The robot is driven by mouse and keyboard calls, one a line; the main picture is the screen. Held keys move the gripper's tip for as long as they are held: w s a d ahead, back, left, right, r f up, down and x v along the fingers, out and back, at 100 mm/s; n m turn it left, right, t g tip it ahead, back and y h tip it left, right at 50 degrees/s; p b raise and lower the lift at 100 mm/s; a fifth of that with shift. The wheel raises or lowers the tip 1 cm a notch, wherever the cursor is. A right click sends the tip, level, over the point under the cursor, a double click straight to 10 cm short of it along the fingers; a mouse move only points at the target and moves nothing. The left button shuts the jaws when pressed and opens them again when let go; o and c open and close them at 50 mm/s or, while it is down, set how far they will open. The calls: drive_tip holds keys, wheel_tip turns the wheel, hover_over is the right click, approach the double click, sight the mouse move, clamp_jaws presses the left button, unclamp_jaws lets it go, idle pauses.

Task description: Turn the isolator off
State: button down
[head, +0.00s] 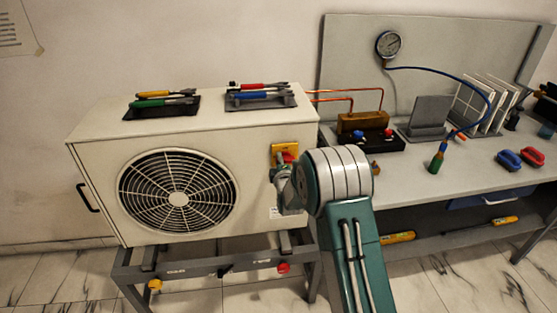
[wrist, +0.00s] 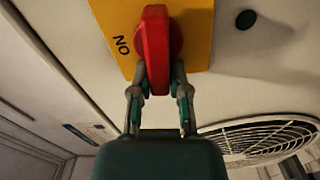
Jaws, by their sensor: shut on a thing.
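The isolator is a red rotary handle on a yellow plate on the front of the white outdoor unit. In the head view the yellow plate (head: 279,150) shows at the unit's upper right, and my arm hides part of the red handle (head: 289,157). In the wrist view the red handle (wrist: 152,48) stands out from the yellow plate (wrist: 193,30), which has black letters beside the handle. My gripper (wrist: 159,80) is shut on the lower end of the handle, one finger on each side. In the head view my gripper (head: 283,178) is partly hidden by my wrist.
The white unit (head: 95,165) has a fan grille (head: 178,190) left of the isolator. Two dark trays with tools lie on top. A workbench (head: 470,175) with a gauge (head: 388,45), a valve block and bottle stands at right, close to my arm.

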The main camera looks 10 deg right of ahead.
drive_tip(key=shift+d+f+n, duration=0.4)
drive_tip(key=shift+f+n, duration=0.1)
drive_tip(key=shift+n, duration=0.1)
drive_tip(key=shift+s+d, duration=0.1)
drive_tip(key=c, duration=0.7)
unclamp_jaws()
drive_tip(key=shift+f, duration=0.1)
drive_tip(key=shift+o, duration=0.5)
drive_tip(key=shift+d, duration=0.25)
drive_tip(key=shift+s+a+r, duration=0.1)
drive_tip(key=shift+a+r, duration=0.05)
drive_tip(key=shift+r, duration=0.05)
drive_tip(key=s, duration=1.1)
drive_tip(key=shift+s, duration=0.25)
